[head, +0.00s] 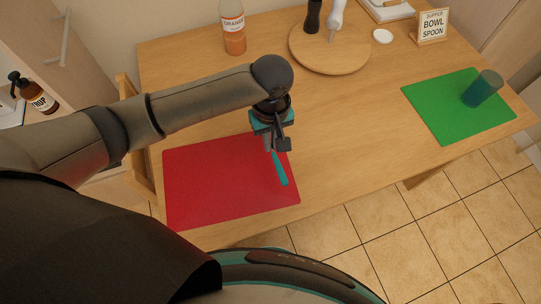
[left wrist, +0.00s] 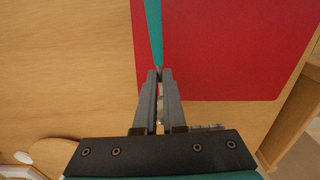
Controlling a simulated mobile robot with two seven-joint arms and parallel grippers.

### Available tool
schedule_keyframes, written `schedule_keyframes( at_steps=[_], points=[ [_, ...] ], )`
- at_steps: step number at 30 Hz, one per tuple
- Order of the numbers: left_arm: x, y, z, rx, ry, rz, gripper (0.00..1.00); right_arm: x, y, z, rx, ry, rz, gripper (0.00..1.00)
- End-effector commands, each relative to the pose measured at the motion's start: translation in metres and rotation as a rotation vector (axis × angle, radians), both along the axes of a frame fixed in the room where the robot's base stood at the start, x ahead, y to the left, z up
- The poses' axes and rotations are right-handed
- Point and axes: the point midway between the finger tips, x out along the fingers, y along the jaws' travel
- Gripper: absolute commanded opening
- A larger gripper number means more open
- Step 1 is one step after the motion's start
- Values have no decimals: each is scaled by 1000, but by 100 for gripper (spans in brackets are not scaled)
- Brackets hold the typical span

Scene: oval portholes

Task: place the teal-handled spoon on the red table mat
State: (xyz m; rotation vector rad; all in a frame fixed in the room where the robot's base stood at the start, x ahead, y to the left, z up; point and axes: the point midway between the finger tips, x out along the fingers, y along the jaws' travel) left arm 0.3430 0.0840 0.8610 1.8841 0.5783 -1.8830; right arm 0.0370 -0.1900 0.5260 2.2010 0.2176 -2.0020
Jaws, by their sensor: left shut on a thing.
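The teal-handled spoon (head: 279,168) is held by my left gripper (head: 278,148), and its teal handle points down toward the front of the table. In the left wrist view the left gripper (left wrist: 159,75) is shut on the spoon's handle (left wrist: 154,30); the spoon's bowl is mostly hidden by the gripper. The red table mat (head: 215,185) lies at the table's front left. The handle shows over the mat's right part; I cannot tell whether it touches the mat. The mat also shows in the left wrist view (left wrist: 230,50). My right gripper is not in view.
A green mat (head: 440,115) with a teal cup (head: 482,89) lies at the right. An orange bottle (head: 232,28), a round wooden board (head: 330,55) with two shakers or mills, a white disc (head: 382,36) and a sign (head: 433,25) stand at the back. The table's middle is clear.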

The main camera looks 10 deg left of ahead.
Motion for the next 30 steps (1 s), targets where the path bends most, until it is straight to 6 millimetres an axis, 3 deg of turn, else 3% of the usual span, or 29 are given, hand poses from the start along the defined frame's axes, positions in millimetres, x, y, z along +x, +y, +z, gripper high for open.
schedule_keyframes(
  at_steps=[3,10,17,28,30],
  points=[
    [0,0,-21,0,0,0,0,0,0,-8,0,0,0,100],
    [0,0,-36,1,-1,-1,0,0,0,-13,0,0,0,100],
    [0,0,-70,0,0,-1,0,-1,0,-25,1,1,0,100],
    [0,-1,-72,-1,-1,0,0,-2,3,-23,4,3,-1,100],
    [0,0,-72,-1,-1,0,13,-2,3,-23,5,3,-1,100]
  ],
)
